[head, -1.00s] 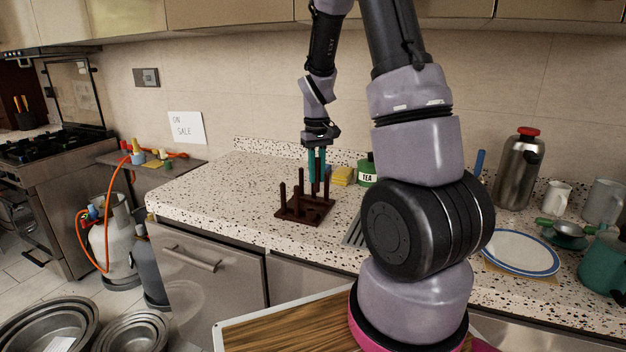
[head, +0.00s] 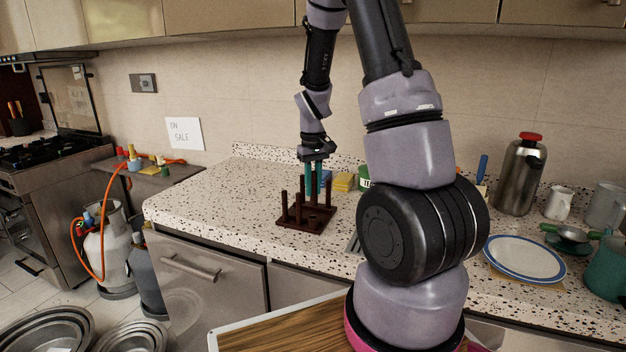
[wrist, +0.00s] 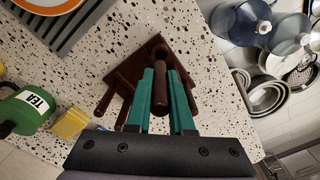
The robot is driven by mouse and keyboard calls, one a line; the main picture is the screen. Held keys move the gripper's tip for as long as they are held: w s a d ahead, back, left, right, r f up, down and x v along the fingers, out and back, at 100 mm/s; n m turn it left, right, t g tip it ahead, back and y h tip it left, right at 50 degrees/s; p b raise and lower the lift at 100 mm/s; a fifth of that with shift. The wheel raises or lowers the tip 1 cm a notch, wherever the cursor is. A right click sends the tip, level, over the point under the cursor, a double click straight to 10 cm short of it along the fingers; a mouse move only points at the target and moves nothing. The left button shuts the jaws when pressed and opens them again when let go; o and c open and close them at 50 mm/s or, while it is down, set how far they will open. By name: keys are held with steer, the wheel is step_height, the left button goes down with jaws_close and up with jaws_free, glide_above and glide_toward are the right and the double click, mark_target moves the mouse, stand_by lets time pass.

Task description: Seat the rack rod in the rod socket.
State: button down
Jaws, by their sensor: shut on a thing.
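The rack is a dark brown square base (head: 290,222) with several upright rods, standing on the speckled counter. My gripper (head: 313,192), with teal fingers, points down over the rack. In the wrist view the gripper (wrist: 162,80) is shut on a dark brown rack rod (wrist: 160,98), which lies between the fingers. Other rods stand on both sides of the fingers in that view, and part of the base (wrist: 122,75) shows to the left. The rod's lower end and the rod socket cannot be made out clearly, so I cannot tell whether the rod is in it.
A yellow sponge-like block (head: 344,182) and a green TEA tin (wrist: 28,108) stand near the rack. A grey slatted drainer (wrist: 75,25) lies close by. My arm hides part of the counter. The counter left of the rack (head: 215,195) is clear.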

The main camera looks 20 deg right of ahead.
mark_target(313, 171)
steer(key=shift+f, duration=1.4)
steer(key=shift+f, duration=2.1)
steer(key=c, duration=0.7)
jaws_free()
step_height(313, 171, up, 11)
steer(key=shift+f, duration=0.15)
